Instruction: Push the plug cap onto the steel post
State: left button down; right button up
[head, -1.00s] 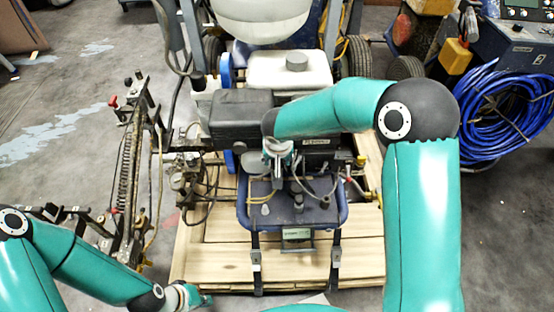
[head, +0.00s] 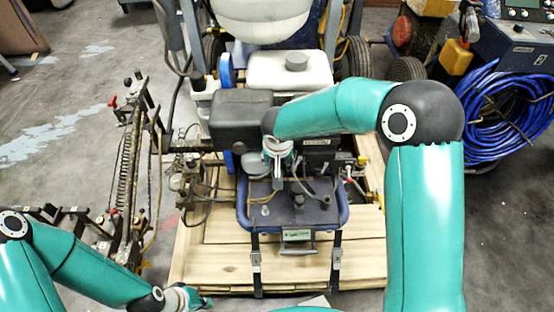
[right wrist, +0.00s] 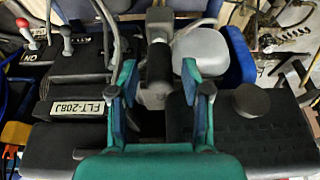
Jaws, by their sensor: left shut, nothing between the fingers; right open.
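In the right wrist view my right gripper (right wrist: 159,78) is open, its two teal fingers apart. Between them is a dark, upright-looking cylindrical piece (right wrist: 158,58) over a grey metal body; it may be the plug cap, and I cannot tell whether it sits on the steel post. The fingers appear to lie on either side of it, with a gap. In the head view my right gripper (head: 277,176) points down at the engine, and its wrist partly hides this spot. The steel post is not clearly visible. My left gripper (head: 202,301) is shut and empty at the bottom left.
The engine has a black cover (head: 240,112) and a white tank (head: 288,70). A blue-framed tray (head: 320,212) sits in front, above a wooden pallet (head: 215,262). A spring-and-rod frame (head: 130,165) stands left. Coiled blue hose (head: 505,115) lies right. Cables loop near the right gripper.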

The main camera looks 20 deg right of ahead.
grip_shut()
jog(key=shift+r, duration=0.65)
jog(key=shift+r, duration=0.1)
jog(key=shift+r+p, duration=1.15)
jog(key=shift+r, duration=0.8)
jog(key=shift+s, duration=0.1)
